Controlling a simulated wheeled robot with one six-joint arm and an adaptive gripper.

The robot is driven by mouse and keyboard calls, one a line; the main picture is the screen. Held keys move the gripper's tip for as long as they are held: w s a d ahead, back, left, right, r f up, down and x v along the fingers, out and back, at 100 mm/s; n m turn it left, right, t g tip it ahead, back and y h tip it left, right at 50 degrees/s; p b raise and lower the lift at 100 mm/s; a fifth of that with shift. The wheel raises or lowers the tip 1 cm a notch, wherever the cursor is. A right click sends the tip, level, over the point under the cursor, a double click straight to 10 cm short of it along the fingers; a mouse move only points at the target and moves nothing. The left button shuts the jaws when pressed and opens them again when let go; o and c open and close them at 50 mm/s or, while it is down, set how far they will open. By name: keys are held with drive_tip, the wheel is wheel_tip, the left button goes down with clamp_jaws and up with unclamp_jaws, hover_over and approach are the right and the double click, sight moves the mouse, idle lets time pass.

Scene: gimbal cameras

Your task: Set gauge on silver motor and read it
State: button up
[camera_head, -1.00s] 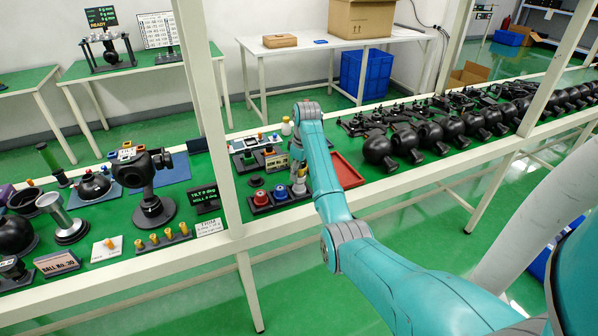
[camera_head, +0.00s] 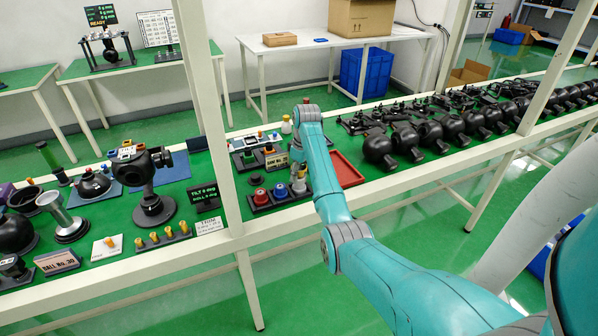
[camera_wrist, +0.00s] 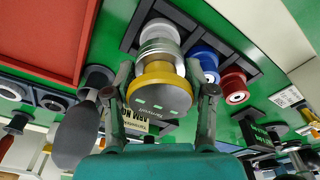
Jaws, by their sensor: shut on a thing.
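The silver motor (camera_wrist: 160,46) stands in the black rack (camera_wrist: 133,27) in the wrist view, at the end beside a blue motor (camera_wrist: 206,62) and a red motor (camera_wrist: 234,86). In the head view the silver motor (camera_head: 299,187) is partly behind my arm. My gripper (camera_wrist: 161,84) is shut on the gauge (camera_wrist: 162,97), a grey-faced disc with a gold rim. The gauge lies in line with the silver motor and overlaps it in the wrist view; I cannot tell whether they touch. Its face marks are too small to read.
A red tray (camera_head: 345,170) lies to the right of the rack. A gimbal assembly (camera_head: 150,180) and a tilt display (camera_head: 204,195) stand to the left beyond a white post (camera_head: 208,110). Several black gimbal balls (camera_head: 430,135) line the bench to the right.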

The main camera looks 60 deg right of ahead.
sight(301, 168)
drive_tip(key=shift+f, duration=0.6)
drive_tip(key=o, duration=1.4)
drive_tip(key=shift+s+r, duration=0.15)
drive_tip(key=shift+r, duration=1.1)
drive_tip(key=shift+s+r, duration=0.2)
drive_tip(key=shift+r, duration=1.05)
drive_tip(key=shift+s+r, duration=0.15)
drive_tip(key=shift+r, duration=1.1)
